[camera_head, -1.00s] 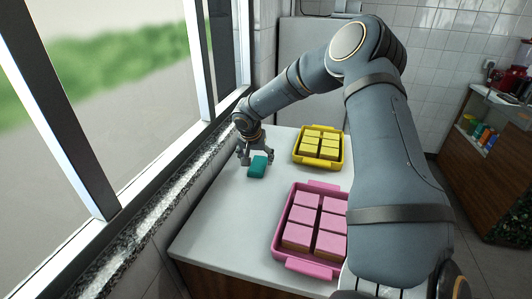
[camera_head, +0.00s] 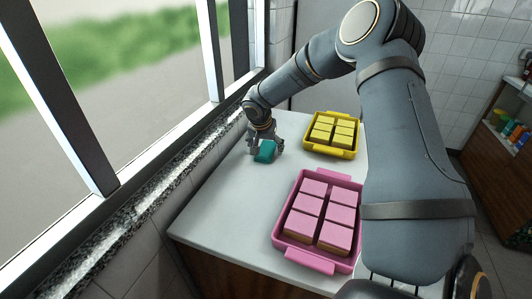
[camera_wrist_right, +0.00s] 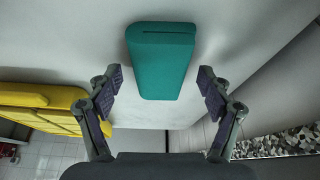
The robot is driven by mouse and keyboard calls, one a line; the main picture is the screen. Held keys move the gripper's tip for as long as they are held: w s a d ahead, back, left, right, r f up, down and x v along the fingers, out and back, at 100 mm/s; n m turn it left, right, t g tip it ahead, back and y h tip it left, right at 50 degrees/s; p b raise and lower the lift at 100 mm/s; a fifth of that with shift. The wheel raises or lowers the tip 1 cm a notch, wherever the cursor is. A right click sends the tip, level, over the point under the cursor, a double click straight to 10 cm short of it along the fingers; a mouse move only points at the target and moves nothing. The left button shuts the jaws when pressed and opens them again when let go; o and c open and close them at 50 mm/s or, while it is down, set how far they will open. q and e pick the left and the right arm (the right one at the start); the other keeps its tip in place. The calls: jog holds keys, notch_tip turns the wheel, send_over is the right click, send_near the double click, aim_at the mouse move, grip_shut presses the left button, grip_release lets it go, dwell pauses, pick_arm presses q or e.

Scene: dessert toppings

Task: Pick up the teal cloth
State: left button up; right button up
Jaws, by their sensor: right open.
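The teal cloth (camera_head: 265,151) is a small folded block on the white counter, near the window side. In the right wrist view the teal cloth (camera_wrist_right: 161,60) is at the top middle, beyond and between the spread fingertips. My right gripper (camera_head: 266,147) is at the cloth in the head view, with a finger on either side. In the right wrist view my right gripper (camera_wrist_right: 160,80) is open, with gaps between both finger pads and the cloth. My left gripper is not in view.
A yellow tray (camera_head: 331,152) with several yellow blocks stands right of the cloth. A pink tray (camera_head: 283,222) with several pink blocks stands nearer. The window ledge (camera_head: 150,225) runs along the left. The white counter (camera_head: 225,205) is bare between ledge and pink tray.

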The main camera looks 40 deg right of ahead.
aim_at(266, 148)
jog(key=c, duration=1.2)
jog(key=shift+r+p, duration=0.5)
jog(key=shift+p, duration=0.1)
notch_tip(266, 148, up, 7)
jog(key=shift+r, duration=0.1)
notch_tip(266, 148, up, 2)
jog(key=shift+r+p, duration=0.15)
jog(key=shift+p, duration=0.75)
